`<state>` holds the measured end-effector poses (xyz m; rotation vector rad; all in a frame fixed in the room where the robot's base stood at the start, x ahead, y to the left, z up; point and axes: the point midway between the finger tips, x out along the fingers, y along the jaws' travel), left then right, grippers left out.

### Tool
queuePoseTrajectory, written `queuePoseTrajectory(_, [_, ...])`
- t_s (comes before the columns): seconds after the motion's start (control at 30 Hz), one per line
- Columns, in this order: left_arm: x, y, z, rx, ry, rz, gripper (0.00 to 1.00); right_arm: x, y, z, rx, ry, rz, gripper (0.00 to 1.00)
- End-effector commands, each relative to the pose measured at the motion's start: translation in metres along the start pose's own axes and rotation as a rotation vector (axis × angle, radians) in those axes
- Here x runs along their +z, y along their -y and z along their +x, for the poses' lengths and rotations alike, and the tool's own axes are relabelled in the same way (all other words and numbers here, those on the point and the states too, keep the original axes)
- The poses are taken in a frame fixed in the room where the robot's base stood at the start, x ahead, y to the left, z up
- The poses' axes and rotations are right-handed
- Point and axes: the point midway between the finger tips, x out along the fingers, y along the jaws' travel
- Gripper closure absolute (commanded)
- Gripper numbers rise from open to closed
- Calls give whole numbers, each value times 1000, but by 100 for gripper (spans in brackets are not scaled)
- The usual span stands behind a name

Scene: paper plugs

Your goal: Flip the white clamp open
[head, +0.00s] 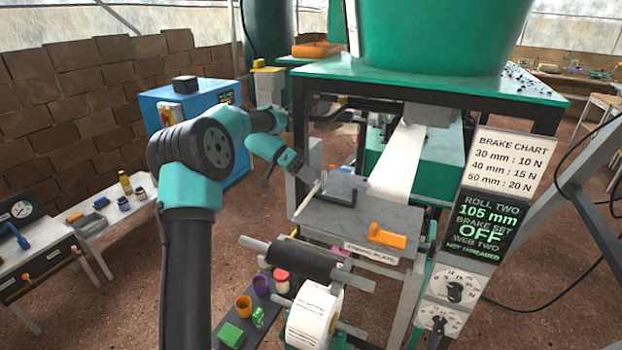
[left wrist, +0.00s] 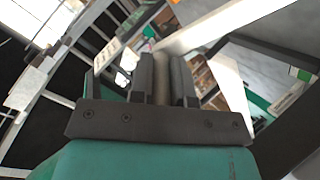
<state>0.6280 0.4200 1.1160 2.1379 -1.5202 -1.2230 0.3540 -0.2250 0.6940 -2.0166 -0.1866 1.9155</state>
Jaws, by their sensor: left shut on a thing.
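The white clamp (head: 306,203) is a pale bar at the left end of the grey splicing plate (head: 345,218), slanting up toward my left gripper (head: 317,184). A dark block lies just right of it. My left gripper is at the bar's upper end, shut on it. In the left wrist view the two dark fingers (left wrist: 164,82) close around a shaded, brownish rod, which appears to be the clamp's bar. Its lower end is out of sight there. My right gripper is not in view.
An orange clamp (head: 387,236) sits on the plate's right part. A white paper web (head: 398,165) comes down behind the plate. A dark roller (head: 290,258) and a paper roll (head: 314,312) are in front. A sign post with dials (head: 455,288) stands at right.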

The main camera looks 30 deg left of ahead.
Motion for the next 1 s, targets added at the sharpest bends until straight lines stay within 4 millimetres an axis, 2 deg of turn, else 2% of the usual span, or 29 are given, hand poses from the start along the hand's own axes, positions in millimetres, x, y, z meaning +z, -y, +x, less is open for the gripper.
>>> queuePoseTrajectory(0.23, [0, 0, -1, -1, -2, 0, 100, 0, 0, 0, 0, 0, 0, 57])
queuePoseTrajectory(0.27, [0, 0, -1, -2, -2, 0, 82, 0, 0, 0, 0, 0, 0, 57])
queuePoseTrajectory(0.53, [0, 0, -1, -2, -1, -1, 57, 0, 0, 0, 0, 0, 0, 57])
queuePoseTrajectory(0.83, [0, 0, -2, -2, -1, -1, 57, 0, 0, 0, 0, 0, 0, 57])
queuePoseTrajectory(1.0, [0, 0, -15, -3, -1, -1, 57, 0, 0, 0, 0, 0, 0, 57])
